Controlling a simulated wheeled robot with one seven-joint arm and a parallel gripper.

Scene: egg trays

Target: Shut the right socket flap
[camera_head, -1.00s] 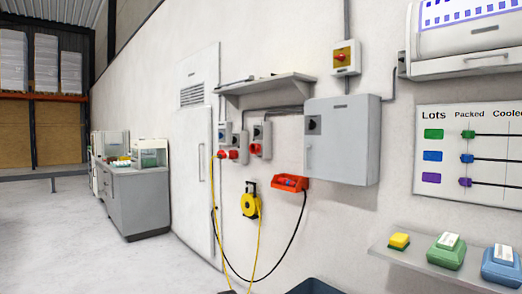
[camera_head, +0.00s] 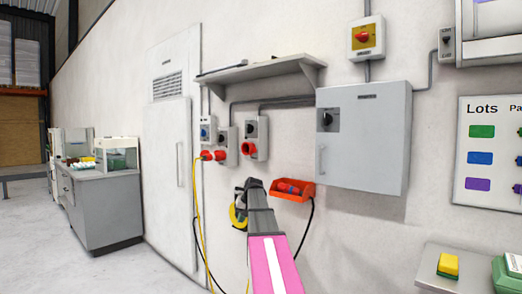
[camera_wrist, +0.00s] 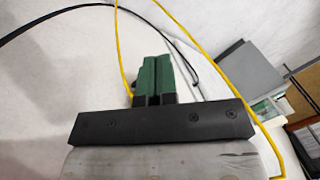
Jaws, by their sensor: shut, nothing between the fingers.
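The right socket (camera_head: 256,130) is a grey wall box with a black switch. Its round red flap (camera_head: 248,148) is at the lower front; I cannot tell how far open it is. Just left is another grey socket (camera_head: 227,140) with a red plug or flap beside it. My gripper (camera_head: 250,183) is below the right socket, apart from it, in front of the yellow cable reel (camera_head: 238,216), which it partly hides. In the wrist view its green fingers (camera_wrist: 152,60) are together and empty against the white wall. No socket shows there.
A grey cabinet (camera_head: 362,140) is farther right, and a shelf (camera_head: 265,72) juts out above the sockets. Yellow (camera_head: 199,200) and black cables hang below.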

